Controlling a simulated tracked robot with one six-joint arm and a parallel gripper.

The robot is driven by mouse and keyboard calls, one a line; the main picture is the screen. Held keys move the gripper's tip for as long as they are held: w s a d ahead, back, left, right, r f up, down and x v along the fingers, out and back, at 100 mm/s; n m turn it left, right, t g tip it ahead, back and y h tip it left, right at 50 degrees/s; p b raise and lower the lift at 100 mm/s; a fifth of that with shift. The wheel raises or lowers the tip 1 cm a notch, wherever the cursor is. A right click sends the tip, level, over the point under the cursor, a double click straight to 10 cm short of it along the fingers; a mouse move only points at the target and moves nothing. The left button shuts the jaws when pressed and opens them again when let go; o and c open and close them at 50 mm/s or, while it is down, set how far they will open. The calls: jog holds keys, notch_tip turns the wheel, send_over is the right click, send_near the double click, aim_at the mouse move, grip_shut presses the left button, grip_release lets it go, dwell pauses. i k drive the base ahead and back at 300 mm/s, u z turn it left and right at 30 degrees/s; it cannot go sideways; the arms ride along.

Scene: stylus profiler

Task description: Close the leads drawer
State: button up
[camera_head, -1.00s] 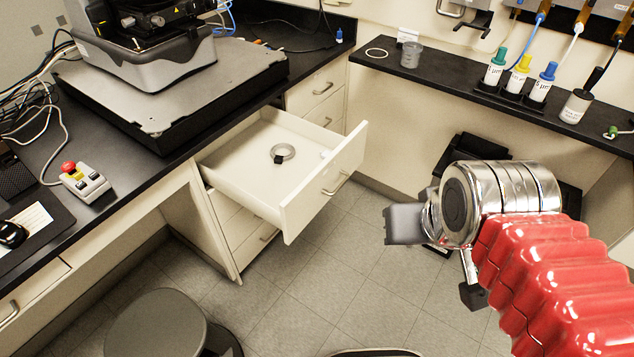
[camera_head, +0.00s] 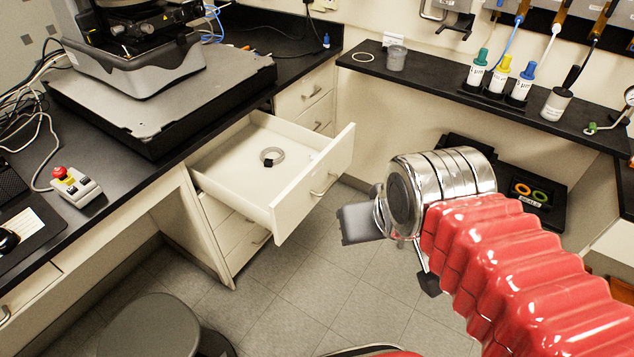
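The leads drawer (camera_head: 301,197) is the pulled-out top drawer under the left bench. Its cream front has a metal bar handle (camera_head: 325,186) and faces right. A coiled grey lead with a black part (camera_head: 271,157) lies inside it. My gripper (camera_head: 362,222) is to the right of the drawer front, apart from it in the picture. One grey finger shows, pointing left; a dark part shows below the wrist. The metal wrist and red sleeve hide the rest, so its opening cannot be judged.
A heavy instrument plate (camera_head: 160,95) sits on the bench above the drawer. A round grey stool (camera_head: 150,325) stands at the lower left. Black cases (camera_head: 535,195) lie beneath the right-hand shelf. Bare tiled floor (camera_head: 300,290) lies below the drawer.

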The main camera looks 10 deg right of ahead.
aim_at(229, 168)
jog(key=z, duration=0.05)
jog(key=i, duration=1)
jog(key=u, duration=0.05)
